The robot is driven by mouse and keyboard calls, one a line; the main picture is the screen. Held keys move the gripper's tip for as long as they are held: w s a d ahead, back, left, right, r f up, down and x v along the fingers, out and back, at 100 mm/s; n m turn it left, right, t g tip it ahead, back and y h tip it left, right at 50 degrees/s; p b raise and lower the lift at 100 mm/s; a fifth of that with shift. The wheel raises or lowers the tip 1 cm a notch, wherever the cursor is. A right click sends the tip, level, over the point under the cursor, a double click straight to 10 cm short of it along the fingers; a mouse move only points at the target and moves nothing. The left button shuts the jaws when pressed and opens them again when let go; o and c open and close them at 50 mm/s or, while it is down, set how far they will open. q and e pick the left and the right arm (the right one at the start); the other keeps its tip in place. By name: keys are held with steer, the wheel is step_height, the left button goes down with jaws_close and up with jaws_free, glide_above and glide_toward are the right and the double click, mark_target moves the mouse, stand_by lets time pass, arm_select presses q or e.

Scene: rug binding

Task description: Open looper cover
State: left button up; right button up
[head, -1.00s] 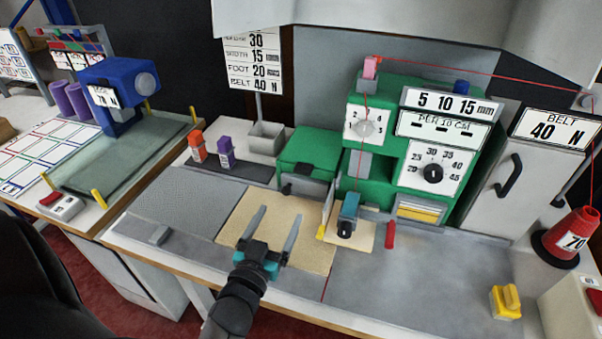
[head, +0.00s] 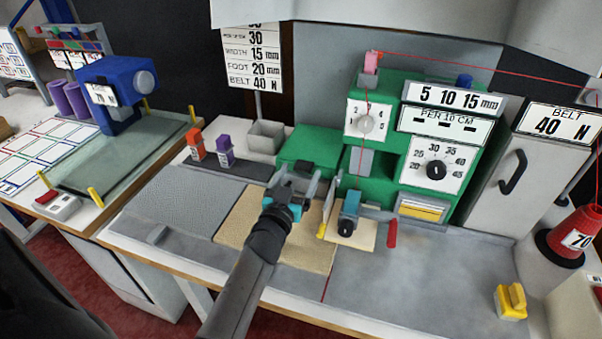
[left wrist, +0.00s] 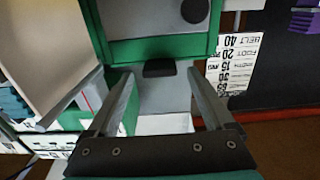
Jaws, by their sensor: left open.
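The green sewing machine (head: 390,115) stands at the back of the table. Its low green arm (head: 309,147) juts to the left, and my left gripper (head: 300,172) is right in front of it, open. In the left wrist view a grey panel (left wrist: 165,98) under a green edge (left wrist: 160,48) appears to be the looper cover. A small black tab (left wrist: 158,68) on it lies between the spread fingers (left wrist: 160,78), with no clear contact. In the head view my gripper hides the cover. My right gripper is not in view.
An upright pale plate (head: 329,200) stands close right of the gripper, beside the teal presser block (head: 349,208) and a red lever (head: 392,233). Orange (head: 196,146) and purple (head: 224,148) blocks are at left.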

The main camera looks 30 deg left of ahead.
arm_select(q)
steer(key=shift+x, duration=0.9)
jaws_close()
stand_by(0.4)
